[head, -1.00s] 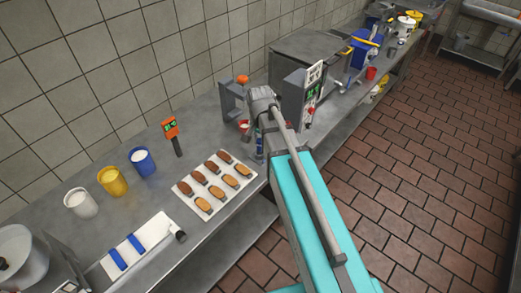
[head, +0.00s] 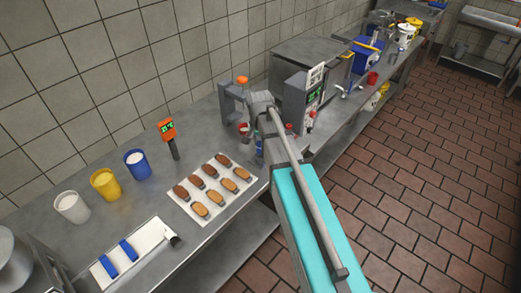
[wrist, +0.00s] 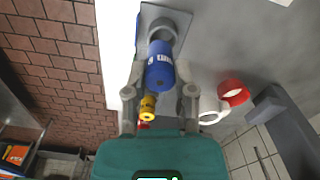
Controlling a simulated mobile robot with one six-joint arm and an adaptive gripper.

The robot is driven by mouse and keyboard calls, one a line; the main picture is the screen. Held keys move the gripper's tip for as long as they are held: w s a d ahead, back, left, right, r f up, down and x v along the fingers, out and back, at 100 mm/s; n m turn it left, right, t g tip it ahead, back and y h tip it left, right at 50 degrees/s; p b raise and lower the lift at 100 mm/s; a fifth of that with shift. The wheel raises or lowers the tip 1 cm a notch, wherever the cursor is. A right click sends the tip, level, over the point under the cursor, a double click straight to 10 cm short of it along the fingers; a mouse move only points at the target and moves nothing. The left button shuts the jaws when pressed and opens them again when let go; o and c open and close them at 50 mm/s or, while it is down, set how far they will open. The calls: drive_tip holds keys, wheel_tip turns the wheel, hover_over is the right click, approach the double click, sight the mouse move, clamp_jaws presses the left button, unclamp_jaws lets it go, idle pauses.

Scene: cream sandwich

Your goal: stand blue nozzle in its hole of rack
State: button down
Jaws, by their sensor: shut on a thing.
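The blue nozzle (wrist: 160,72), with white lettering, is between the fingers of my gripper (wrist: 163,85) in the wrist view; the gripper is shut on it. A grey ring (wrist: 163,27) on a grey square plate shows at the nozzle's far end; I cannot tell whether the nozzle is inside it or only in line with it. A yellow piece (wrist: 148,107) with a red one behind it lies close by in that view. In the head view my arm hides most of the gripper, and a bit of blue (head: 259,143) shows below the wrist. The rack's hole is not clearly seen.
A grey stand with an orange knob (head: 242,80) and a machine with a green display (head: 312,97) stand close to my arm. A tray of cookies (head: 222,208) lies to the left. A red ring (wrist: 233,93) and a white ring (wrist: 212,115) are right of the gripper.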

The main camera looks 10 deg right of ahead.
sight(260, 149)
drive_tip(key=shift+f, duration=0.1)
drive_tip(key=shift+w+f+b, duration=0.4)
drive_tip(key=shift+f+b, duration=0.1)
drive_tip(key=shift+b, duration=0.05)
drive_tip(key=shift+f+b, duration=1.45)
drive_tip(key=shift+f, duration=0.1)
drive_tip(key=shift+c, duration=2.2)
unclamp_jaws()
wheel_tip(260, 149, up, 12)
drive_tip(key=p, duration=1.2)
